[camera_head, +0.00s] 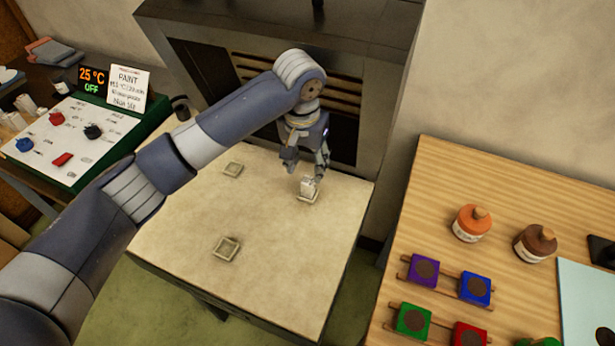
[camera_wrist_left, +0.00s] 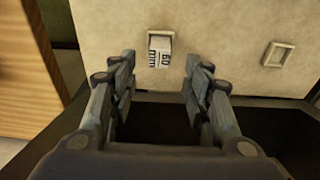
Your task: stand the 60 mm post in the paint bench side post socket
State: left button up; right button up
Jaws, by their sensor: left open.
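The 60 mm post (camera_head: 307,186) is a small white block standing upright at the square socket (camera_head: 307,199) on the right of the pale table. Its "60 mm" label shows in the left wrist view, where the post (camera_wrist_left: 160,50) seems seated within the socket's rim. My left gripper (camera_head: 305,168) is open just behind and above the post. In the left wrist view its fingers (camera_wrist_left: 162,72) are spread, with the post beyond their tips and a gap between. Which socket is the paint bench side one, I cannot tell. My right gripper is not in view.
Two empty square sockets (camera_head: 233,169) (camera_head: 227,249) are on the pale table (camera_head: 180,235), otherwise clear. A dark oven-like cabinet (camera_head: 215,75) stands behind. A wooden bench (camera_head: 455,180) with jars and coloured blocks is at the right, a control panel (camera_head: 75,140) at the left.

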aim_at(306, 185)
pick_arm(q)
jog(key=shift+s+r, duration=0.15)
jog(key=shift+r, duration=1.55)
